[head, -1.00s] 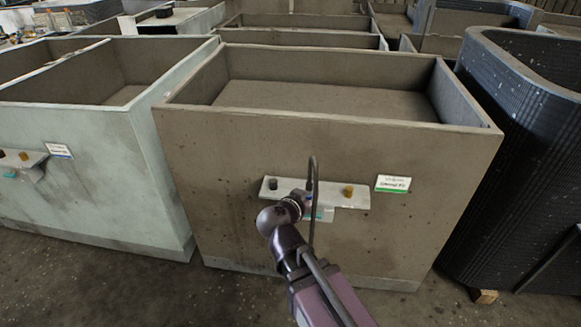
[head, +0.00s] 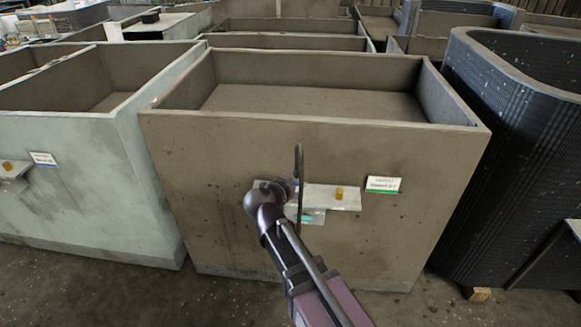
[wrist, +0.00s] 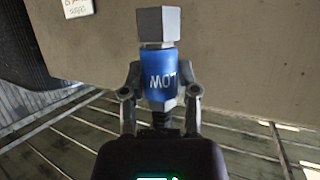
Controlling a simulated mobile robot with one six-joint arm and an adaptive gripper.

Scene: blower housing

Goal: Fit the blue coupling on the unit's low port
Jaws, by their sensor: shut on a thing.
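The blue coupling (wrist: 160,76) is between my gripper's fingers (wrist: 161,84) in the wrist view. It bears white lettering that reads LOW, upside down, and has a grey block at its far end. My gripper is shut on it. In the head view my arm's wrist is in front of the left part of a pale ledge (head: 322,196) on the brown unit (head: 220,150); it hides the gripper and coupling. An orange fitting (head: 339,193) stands on the ledge's right part. A teal piece (head: 306,216) shows below the ledge. I cannot identify the low port.
A white label with a green strip (head: 383,185) is right of the ledge. A pale green bin (head: 75,185) stands left, with its own ledge (head: 14,178). A black ribbed container (head: 505,170) stands right. Open floor lies in front.

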